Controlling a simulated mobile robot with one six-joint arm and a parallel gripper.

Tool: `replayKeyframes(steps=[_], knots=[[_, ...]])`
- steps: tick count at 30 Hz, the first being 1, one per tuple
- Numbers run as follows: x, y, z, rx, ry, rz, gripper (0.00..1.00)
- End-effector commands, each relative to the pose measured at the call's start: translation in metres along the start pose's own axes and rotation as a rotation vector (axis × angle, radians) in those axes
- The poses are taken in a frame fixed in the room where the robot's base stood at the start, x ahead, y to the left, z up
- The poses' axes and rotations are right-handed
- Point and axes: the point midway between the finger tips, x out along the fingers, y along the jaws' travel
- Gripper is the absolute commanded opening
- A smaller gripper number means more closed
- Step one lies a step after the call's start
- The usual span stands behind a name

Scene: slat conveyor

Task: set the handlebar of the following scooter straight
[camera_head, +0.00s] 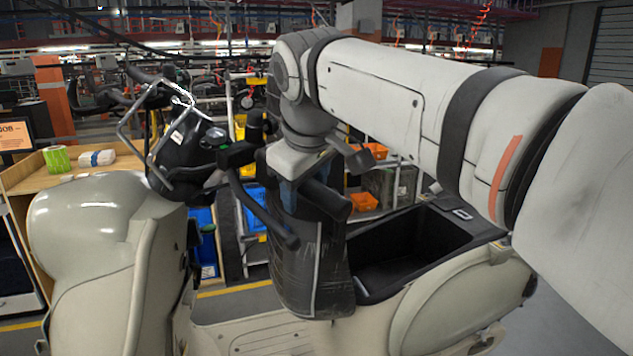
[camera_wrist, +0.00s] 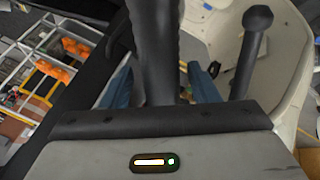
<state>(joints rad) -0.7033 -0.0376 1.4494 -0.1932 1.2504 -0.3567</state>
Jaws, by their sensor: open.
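The cream scooter (camera_head: 100,225) fills the lower head view. Its black handlebar (camera_head: 185,150) sits at the left, turned at an angle, with a bent metal frame around the middle. In the head view my gripper (camera_head: 296,192) points down beside the near end of the handlebar, its blue fingers partly hidden. In the wrist view my gripper (camera_wrist: 160,88) is open, with a blue finger on each side of a black handlebar grip (camera_wrist: 153,40). Contact cannot be told. A black lever with a ball end (camera_wrist: 252,55) stands to the right of the grip.
An open black storage well (camera_head: 415,250) lies behind an upright, dark wrapped seat (camera_head: 312,270), close below my gripper. Shelving with orange bins (camera_head: 363,202) stands behind the scooter.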

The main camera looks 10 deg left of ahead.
Motion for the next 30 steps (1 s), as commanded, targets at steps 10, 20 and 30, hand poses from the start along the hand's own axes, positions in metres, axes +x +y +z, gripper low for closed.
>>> replayKeyframes(steps=[10,20,30], knots=[[-0.0003,-0.0004,-0.0002,-0.001,0.000,0.000,0.28],[-0.0005,-0.0007,-0.0004,-0.001,0.000,-0.001,0.23],[-0.0027,-0.0021,-0.0014,0.002,-0.003,-0.001,0.05]])
